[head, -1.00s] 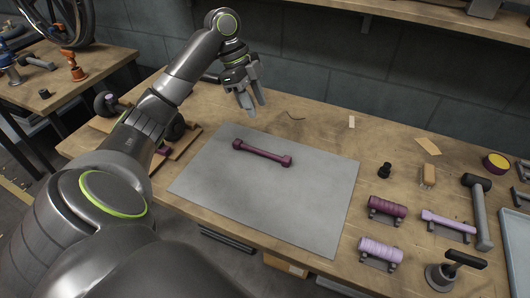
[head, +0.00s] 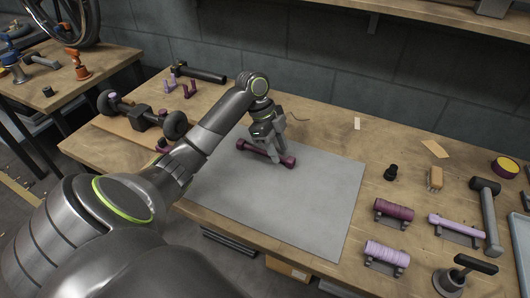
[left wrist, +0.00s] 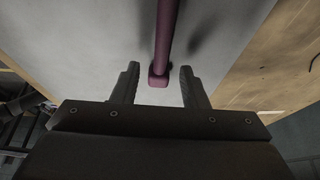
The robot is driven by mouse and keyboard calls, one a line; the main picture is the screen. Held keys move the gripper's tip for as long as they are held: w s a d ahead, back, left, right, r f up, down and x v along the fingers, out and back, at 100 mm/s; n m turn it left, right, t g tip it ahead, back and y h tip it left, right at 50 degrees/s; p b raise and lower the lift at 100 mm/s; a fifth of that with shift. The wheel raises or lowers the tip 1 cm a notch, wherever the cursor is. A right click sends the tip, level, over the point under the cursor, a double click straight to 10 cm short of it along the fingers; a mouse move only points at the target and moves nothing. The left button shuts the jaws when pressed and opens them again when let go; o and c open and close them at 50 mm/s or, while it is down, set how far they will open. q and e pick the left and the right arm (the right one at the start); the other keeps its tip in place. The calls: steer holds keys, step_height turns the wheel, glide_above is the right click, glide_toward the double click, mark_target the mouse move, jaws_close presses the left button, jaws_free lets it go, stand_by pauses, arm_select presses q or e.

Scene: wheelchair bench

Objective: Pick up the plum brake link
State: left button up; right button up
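The plum brake link (head: 255,149), a dark purple bar with thicker ends, lies on the grey mat (head: 310,210) on the bench. My left gripper (head: 274,158) is over the link toward its right end, fingers pointing down, hiding part of the bar. In the left wrist view the link (left wrist: 166,35) runs down from the top edge, and its near end lies in line with the gap between my open left fingers (left wrist: 160,72). Bare gaps show on both sides of it. My right gripper is not in view.
Right of the mat lie a plum spool (head: 393,212), a lilac spool (head: 386,254), a lilac link (head: 455,229) on a holder and a hammer (head: 487,215). A dark wheeled assembly (head: 140,115) stands at the left. The mat's front part is clear.

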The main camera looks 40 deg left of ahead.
arm_select(q)
steer(key=shift+x, duration=1.15)
steer(key=shift+a, duration=0.1)
jaws_close()
